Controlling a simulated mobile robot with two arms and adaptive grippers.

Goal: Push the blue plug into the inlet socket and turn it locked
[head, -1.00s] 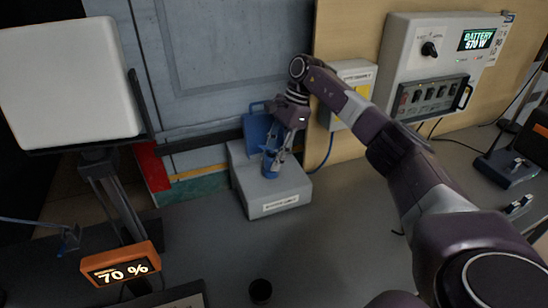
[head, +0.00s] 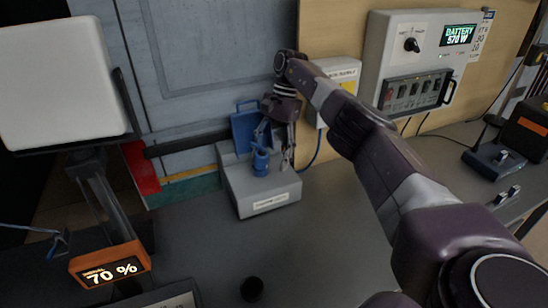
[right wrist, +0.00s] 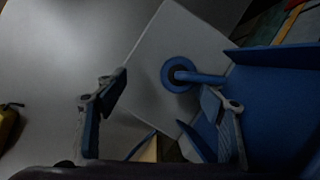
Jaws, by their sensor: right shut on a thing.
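The blue plug (head: 260,163) stands upright on top of the grey inlet box (head: 240,195), in front of the raised blue lid (head: 246,130). In the right wrist view the blue round part (right wrist: 178,74) has an arm running right towards the lid (right wrist: 275,105). I cannot tell how deep the plug sits or whether it is turned. My right gripper (head: 277,148) is above the box, just right of the plug. In the right wrist view its fingers (right wrist: 165,112) stand apart, with the plug beyond their tips. I see nothing clearly held between them. My left gripper is not in view.
Behind the box is a grey door panel (head: 205,60). A battery unit (head: 385,55) hangs on the wall at right. A white light panel (head: 55,80) and an orange display (head: 110,264) stand at left. A black cup (head: 252,289) stands at the front.

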